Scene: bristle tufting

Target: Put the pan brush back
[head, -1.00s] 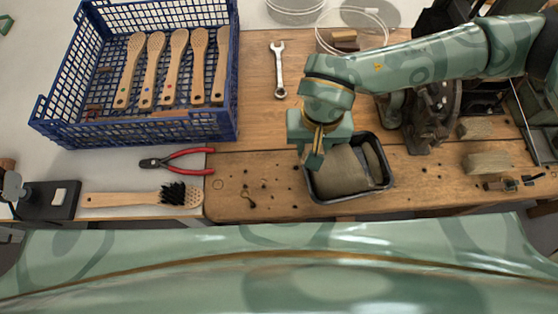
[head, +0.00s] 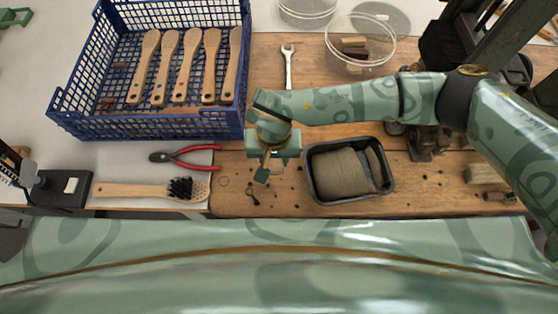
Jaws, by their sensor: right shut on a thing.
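A wooden brush (head: 150,190) with a dark bristle tuft on its perforated head lies at the front left of the bench, handle to the left. My right gripper (head: 264,172) is above the bench, between the red-handled pliers and the black tray, well right of the brush and apart from it. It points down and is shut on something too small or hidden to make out. My left gripper is not in view. The blue crate (head: 160,127) at the back left holds several bare wooden brush bodies (head: 187,65).
Red-handled pliers (head: 190,158) lie behind the brush. A black tray (head: 390,188) holds a grey-brown bundle (head: 343,174). A wrench (head: 288,68) and a clear tub (head: 358,45) are behind my right arm. A small hooked tool (head: 252,197) lies near the front edge.

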